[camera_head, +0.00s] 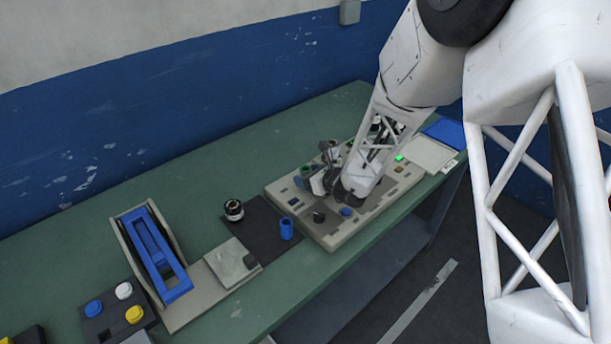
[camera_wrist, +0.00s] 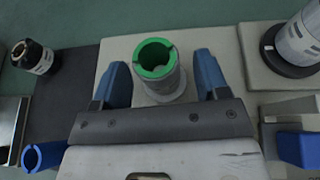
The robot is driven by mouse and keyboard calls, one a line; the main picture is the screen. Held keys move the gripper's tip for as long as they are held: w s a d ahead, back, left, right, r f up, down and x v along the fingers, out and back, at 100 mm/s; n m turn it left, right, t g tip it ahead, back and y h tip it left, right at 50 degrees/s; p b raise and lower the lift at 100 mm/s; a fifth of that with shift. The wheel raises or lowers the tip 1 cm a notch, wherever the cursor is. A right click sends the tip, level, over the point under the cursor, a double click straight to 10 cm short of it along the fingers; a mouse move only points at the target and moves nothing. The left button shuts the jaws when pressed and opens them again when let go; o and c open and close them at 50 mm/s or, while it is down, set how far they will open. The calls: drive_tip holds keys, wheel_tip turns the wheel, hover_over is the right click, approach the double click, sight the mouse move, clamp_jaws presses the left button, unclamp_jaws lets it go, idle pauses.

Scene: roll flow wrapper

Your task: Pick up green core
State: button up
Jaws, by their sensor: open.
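The green core (camera_wrist: 157,57) is a hollow green-topped cylinder with a grey lower part, upright on the beige board in the wrist view. My gripper (camera_wrist: 161,68) is open, with one blue finger on each side of the core. Gaps show between both fingers and the core, so it is not gripped. In the head view my gripper (camera_head: 314,182) is low over the beige board (camera_head: 335,238). The arm and gripper hide much of that area, and I cannot clearly tell the green core there.
A blue hollow core (camera_head: 286,229) and a black-and-white cylinder (camera_head: 233,210) stand on or beside the dark mat (camera_head: 262,225). A grey-white cylinder on a dark round base (camera_wrist: 298,42) stands right of my gripper. A blue-framed device (camera_head: 157,253) is at left. Green table is clear behind.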

drive_tip(key=shift+x, duration=0.85)
drive_tip(key=shift+c, duration=0.3)
drive_tip(key=c, duration=0.9)
